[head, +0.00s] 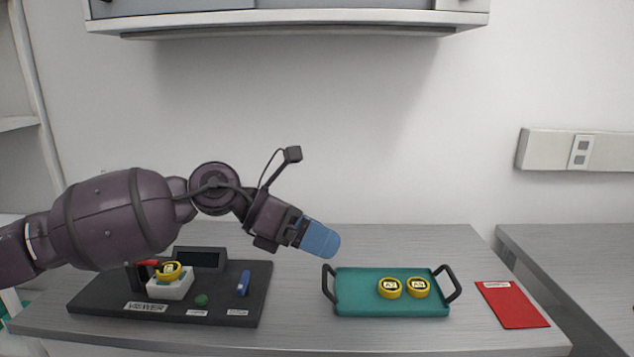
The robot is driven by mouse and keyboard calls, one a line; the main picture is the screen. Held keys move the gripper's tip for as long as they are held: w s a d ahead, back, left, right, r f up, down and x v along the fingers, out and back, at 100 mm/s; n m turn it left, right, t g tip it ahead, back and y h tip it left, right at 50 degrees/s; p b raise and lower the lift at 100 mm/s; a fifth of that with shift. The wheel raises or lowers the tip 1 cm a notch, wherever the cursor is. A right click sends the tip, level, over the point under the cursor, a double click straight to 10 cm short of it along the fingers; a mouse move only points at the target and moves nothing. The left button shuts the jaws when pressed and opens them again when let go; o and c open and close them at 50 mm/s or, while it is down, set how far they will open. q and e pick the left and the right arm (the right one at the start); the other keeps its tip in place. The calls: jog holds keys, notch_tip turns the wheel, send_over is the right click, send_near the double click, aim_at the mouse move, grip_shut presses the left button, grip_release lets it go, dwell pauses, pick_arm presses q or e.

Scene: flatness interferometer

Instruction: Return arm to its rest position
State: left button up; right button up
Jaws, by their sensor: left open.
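My left arm comes in from the left, and its gripper (318,240) hangs in the air over the table between the black device and the green tray. The blue fingers point down and to the right, with nothing seen between them; they overlap in this view. The black interferometer base (95,292) stands at the left of the table. It carries a white block (171,288) with a yellow ring piece (168,271) on top, a green button (201,300), a blue lever (243,283) and a dark display (200,258). My right gripper is out of view.
A green tray (355,297) with black handles holds two yellow ring pieces, one left (389,288) and one right (418,287). A red folder (512,304) lies right of it. A wall cabinet (290,20) hangs above. The grey table (420,241) is clear behind the tray.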

pick_arm(q)
jog(key=w+a+f+n+t+h, duration=0.25)
jog(key=n+t, duration=0.55)
jog(key=n, duration=0.5)
jog(key=w+a+f+n+t+h, duration=0.1)
jog(key=a+n+t, duration=0.2)
jog(key=n+t, duration=0.7)
jog(key=s+a+f+n+y, duration=0.1)
jog(key=a+f+n+y, duration=0.4)
jog(key=f+n, duration=0.3)
jog(key=s+a+f+n+y, duration=0.1)
jog(key=a+f+n+y, duration=0.35)
jog(key=f+n, duration=0.35)
jog(key=s+a+f+n+g+y, duration=0.2)
jog(key=s+a+f+n, duration=0.1)
jog(key=s+f, duration=0.5)
jog(key=s+a+f+n+g+y, duration=0.2)
jog(key=s+a+f, duration=0.3)
jog(key=s+f, duration=0.3)
jog(key=s+a+f+n+g+y, duration=0.2)
jog(key=s+a+f+n, duration=0.2)
jog(key=s+f, duration=0.4)
jog(key=s, duration=0.3)
jog(key=shift+a+f+g+y, duration=0.25)
jog(key=shift+f+g+y, duration=0.05)
jog(key=shift+g+y, duration=0.1)
jog(key=shift+w+r, duration=0.1)
